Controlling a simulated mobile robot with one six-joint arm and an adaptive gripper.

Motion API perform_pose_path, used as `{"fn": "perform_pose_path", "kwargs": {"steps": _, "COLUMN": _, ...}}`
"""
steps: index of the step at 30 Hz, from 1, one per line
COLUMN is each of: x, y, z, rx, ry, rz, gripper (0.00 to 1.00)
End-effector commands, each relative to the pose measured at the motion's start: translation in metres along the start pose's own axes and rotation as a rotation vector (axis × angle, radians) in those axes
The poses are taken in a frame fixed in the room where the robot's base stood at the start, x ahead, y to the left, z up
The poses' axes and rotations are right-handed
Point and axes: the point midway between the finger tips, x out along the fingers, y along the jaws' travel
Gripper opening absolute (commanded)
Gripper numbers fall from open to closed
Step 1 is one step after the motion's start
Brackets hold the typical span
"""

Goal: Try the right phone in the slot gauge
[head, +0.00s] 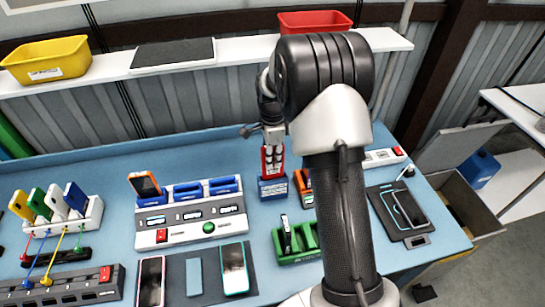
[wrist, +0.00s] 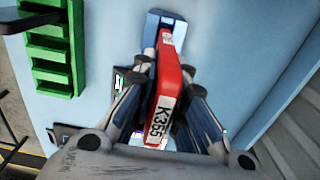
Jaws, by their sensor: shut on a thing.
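My gripper (wrist: 160,95) is shut on a red slab-like thing (wrist: 166,90) with a white label reading K355, one finger on each side. It looks like a phone in a red case, but its screen does not show. In the head view the red thing (head: 271,160) stands upright directly over a small blue block (head: 273,188), which may be the slot gauge. In the wrist view its far end meets the blue block (wrist: 152,22). I cannot tell whether it sits in the slot or just above it. Two phones, pink-edged (head: 151,281) and teal-edged (head: 235,268), lie at the front.
A white charging dock (head: 187,233) with an orange phone (head: 144,185) stands left of the blue block. A green slotted rack (head: 295,243) is in front of it. A dark pad with a phone (head: 410,208) lies at right. My arm hides part of the table.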

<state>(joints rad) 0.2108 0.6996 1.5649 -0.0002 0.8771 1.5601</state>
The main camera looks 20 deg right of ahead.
Motion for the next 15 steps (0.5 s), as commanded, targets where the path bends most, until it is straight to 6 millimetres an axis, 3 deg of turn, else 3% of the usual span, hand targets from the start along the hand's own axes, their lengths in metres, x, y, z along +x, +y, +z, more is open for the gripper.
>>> {"fn": "perform_pose_path", "kwargs": {"steps": 15, "x": 0.0056, "y": -0.0002, "z": 0.0000, "rx": 0.000, "ry": 0.000, "rz": -0.001, "gripper": 0.00}}
